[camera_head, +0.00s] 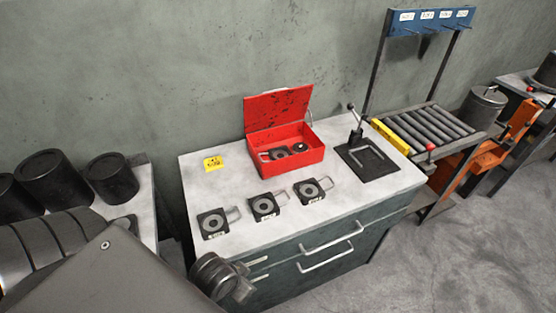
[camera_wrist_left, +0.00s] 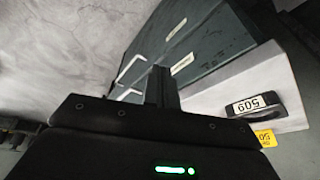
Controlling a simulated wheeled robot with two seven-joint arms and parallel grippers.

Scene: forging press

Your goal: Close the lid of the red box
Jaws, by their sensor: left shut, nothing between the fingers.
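The red box (camera_head: 300,160) stands on the grey-white cabinet top (camera_head: 235,180) towards the back. Its lid (camera_head: 279,108) is open, standing up at the back edge and leaning towards the wall. A few dark ring-shaped parts (camera_head: 279,152) lie inside the box. My left arm comes in at the lower left of the head view, in front of the cabinet and well away from the box. My left gripper (camera_wrist_left: 162,86) is shut and empty in the left wrist view, with the drawer fronts beyond it. The box is not in that view. My right gripper is not in view.
Three dark blocks with rings and handles (camera_head: 265,206) line the cabinet's front, before the box. A black plate with a lever (camera_head: 367,158) stands right of the box. A yellow tag (camera_head: 213,163) lies left. Drawer handles (camera_head: 328,247) stick out in front. A roller conveyor (camera_head: 436,127) is farther right.

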